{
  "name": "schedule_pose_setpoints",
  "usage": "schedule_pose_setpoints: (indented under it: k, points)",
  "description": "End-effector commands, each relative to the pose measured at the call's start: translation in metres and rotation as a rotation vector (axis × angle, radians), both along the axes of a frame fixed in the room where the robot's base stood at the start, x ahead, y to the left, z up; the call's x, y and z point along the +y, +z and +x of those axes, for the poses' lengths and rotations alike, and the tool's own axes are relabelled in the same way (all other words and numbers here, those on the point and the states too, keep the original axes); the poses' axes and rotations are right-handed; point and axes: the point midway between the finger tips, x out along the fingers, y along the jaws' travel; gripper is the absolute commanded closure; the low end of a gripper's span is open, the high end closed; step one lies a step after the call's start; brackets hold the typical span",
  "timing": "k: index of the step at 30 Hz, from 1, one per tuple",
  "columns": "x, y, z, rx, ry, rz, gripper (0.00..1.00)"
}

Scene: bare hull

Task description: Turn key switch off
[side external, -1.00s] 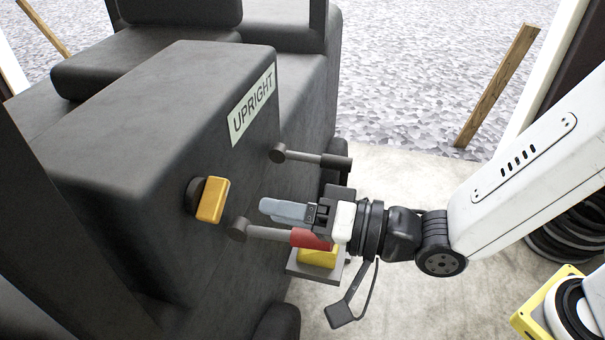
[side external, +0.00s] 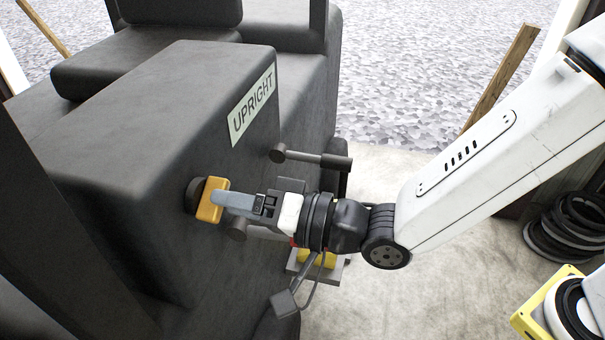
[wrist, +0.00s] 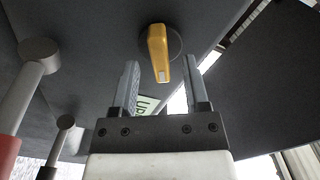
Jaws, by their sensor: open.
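The key switch is a yellow handle (side external: 212,200) on a dark round base, set in the side face of the dark machine housing (side external: 120,150). In the wrist view the yellow handle (wrist: 158,52) hangs nearly upright in the picture, with a pale mark near its lower end. My gripper (side external: 222,200) is level with the handle, its fingertips close to it. In the wrist view my gripper (wrist: 164,82) is open, one finger on each side of the handle's lower end, with gaps showing. Whether the fingertips touch the handle cannot be told.
A lever with a black grip (side external: 318,158) sticks out above and right of my gripper. A red-handled lever (wrist: 10,150) is close at the left in the wrist view, mostly hidden behind my gripper from the side. An "UPRIGHT" label (side external: 252,103) is on the housing.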

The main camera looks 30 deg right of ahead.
Motion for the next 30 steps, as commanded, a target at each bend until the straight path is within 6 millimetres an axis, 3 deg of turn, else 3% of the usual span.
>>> schedule_pose_setpoints:
  k: [6, 18, 20, 24, 30]
  points:
    - [0.011, 0.0, 0.012, -0.001, 0.0, -0.001, 0.41]
    - [0.015, 0.0, 0.015, 0.001, -0.001, -0.001, 0.41]
    - [0.014, 0.0, 0.015, 0.001, -0.001, -0.001, 0.57]
    - [0.014, 0.0, 0.015, 0.001, -0.001, -0.001, 1.0]
    - [0.014, 0.0, 0.015, 0.001, -0.001, -0.002, 1.0]
